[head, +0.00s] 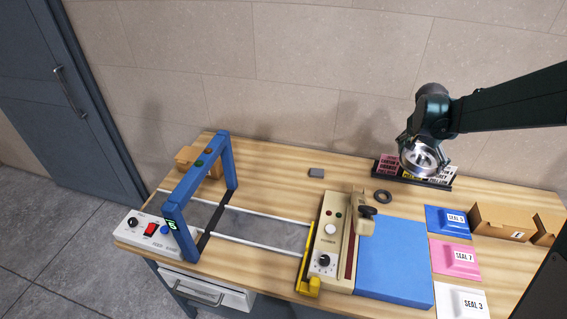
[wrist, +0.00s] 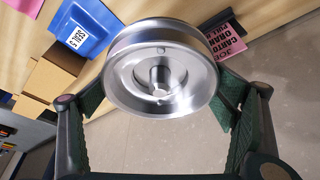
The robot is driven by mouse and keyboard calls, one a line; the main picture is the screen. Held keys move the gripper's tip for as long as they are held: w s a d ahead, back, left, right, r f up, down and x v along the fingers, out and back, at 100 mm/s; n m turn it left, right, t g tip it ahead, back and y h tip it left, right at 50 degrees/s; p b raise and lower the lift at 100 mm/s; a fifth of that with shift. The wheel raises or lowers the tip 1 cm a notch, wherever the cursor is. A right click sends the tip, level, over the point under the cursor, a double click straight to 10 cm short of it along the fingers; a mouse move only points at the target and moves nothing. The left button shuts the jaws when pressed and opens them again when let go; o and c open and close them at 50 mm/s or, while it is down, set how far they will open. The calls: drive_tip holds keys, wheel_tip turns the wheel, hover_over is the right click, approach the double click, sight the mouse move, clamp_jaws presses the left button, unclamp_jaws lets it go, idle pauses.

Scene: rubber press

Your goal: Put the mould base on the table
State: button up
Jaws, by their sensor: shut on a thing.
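The mould base (head: 419,158) is a round, shiny metal piece with a raised centre post. My gripper (head: 424,152) is shut on it and holds it tilted above the back right of the table (head: 275,174), in front of the card stand. In the wrist view the mould base (wrist: 160,70) sits between the two green fingers of my gripper (wrist: 162,95), with its hollow face and post toward the camera. The finger contact is partly hidden by the rim.
A dark ring (head: 382,197) and a small grey block (head: 316,173) lie on the table. The card stand (head: 388,165) is behind.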

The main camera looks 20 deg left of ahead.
drive_tip(key=w+a+n+t+y+p, duration=0.15)
drive_tip(key=a+n, duration=0.45)
drive_tip(key=a, duration=3.9)
drive_tip(key=s+a+f+n+y, duration=0.1)
drive_tip(key=s+a, duration=0.1)
drive_tip(key=a, duration=0.5)
drive_tip(key=s+a+n, duration=0.1)
drive_tip(key=s+a, duration=0.1)
drive_tip(key=a, duration=0.5)
drive_tip(key=shift+w+f, duration=0.15)
drive_tip(key=shift+f, duration=2.45)
drive_tip(key=shift+g, duration=0.25)
drive_tip(key=shift+f, duration=3.1)
drive_tip(key=shift+f, duration=1.9)
